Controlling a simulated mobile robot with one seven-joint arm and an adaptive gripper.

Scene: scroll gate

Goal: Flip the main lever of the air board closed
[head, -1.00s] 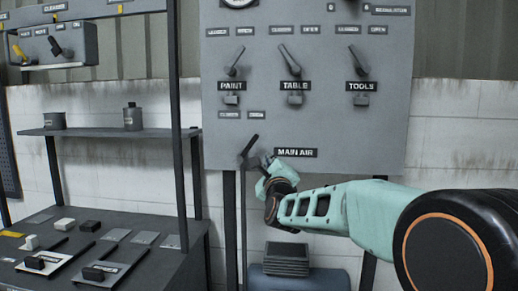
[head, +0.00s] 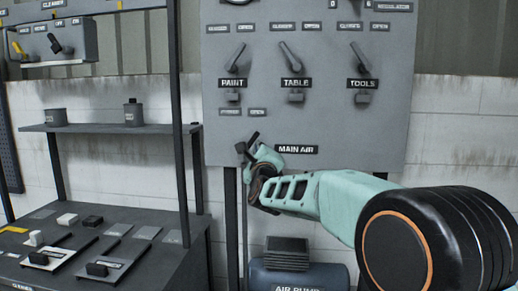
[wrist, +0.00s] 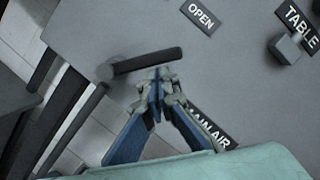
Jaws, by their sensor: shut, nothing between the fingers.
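The air board (head: 305,60) is a grey upright panel. Its main lever (head: 250,141), a dark bar at the lower left beside the MAIN AIR label (head: 296,149), tilts up and right, toward the OPEN plate (head: 258,112). In the wrist view the lever (wrist: 148,62) is a dark bar on a round pivot. My gripper (head: 252,158) is shut and empty, just below the lever. In the wrist view my gripper's fingertips (wrist: 158,78) lie right at the bar's lower edge; I cannot tell whether they touch it. In the head view my gripper partly hides the lever's lower end.
Three smaller levers, PAINT (head: 234,60), TABLE (head: 291,56) and TOOLS (head: 360,57), sit higher on the board. A dark shelf unit (head: 185,110) stands close on the left. An air pump (head: 295,277) is below the board.

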